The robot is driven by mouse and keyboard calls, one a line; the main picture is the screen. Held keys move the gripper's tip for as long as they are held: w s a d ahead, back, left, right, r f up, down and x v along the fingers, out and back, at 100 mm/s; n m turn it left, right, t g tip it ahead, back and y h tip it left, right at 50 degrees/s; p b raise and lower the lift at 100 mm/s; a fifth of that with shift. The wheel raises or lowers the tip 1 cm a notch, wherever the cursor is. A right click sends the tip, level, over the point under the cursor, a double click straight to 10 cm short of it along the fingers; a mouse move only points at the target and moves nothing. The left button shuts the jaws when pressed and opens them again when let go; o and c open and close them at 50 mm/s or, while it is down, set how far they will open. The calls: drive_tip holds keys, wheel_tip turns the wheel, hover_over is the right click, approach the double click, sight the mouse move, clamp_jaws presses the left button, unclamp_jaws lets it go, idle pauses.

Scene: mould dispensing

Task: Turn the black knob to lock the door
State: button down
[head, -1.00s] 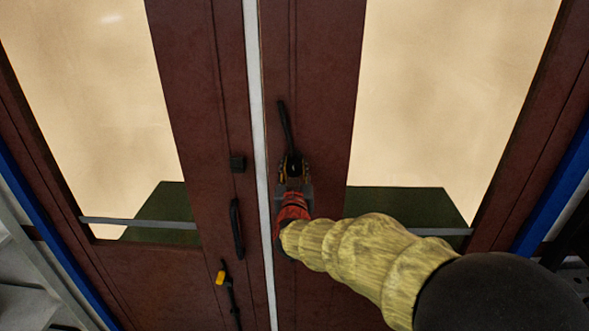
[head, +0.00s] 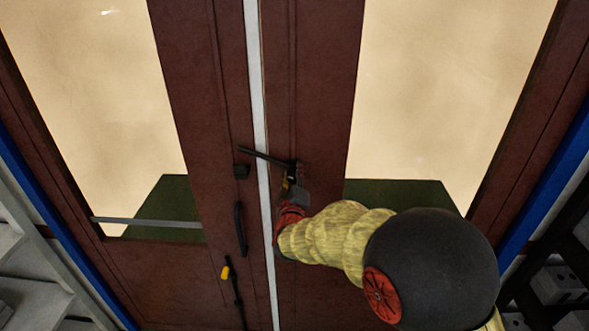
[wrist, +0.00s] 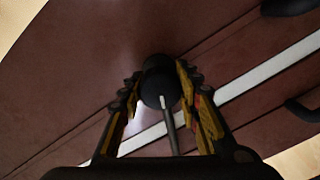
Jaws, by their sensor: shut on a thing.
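The black knob (wrist: 156,80) sits on the right leaf of the dark red double door (head: 310,110). In the wrist view it is round, with a light mark, between my two yellow and black fingers. My gripper (head: 292,178) is shut on it; in the wrist view the fingertips (wrist: 157,82) lie on both sides of the knob. I cannot tell whether bar and block touch.
A black handle (head: 239,228) is on the left leaf, with a yellow-tipped latch (head: 226,272) below it. The white seam (head: 258,110) divides the leaves. Grey shelving (head: 30,265) stands at the left, and dark racks (head: 555,275) at the right.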

drive_tip(key=shift+n+p, duration=1.35)
drive_tip(key=shift+n, duration=0.95)
drive_tip(key=c, duration=1.3)
unclamp_jaws()
drive_tip(key=shift+o, duration=0.2)
drive_tip(key=s, duration=1.2)
drive_tip(key=shift+a, duration=0.25)
drive_tip(key=shift+r, duration=0.1)
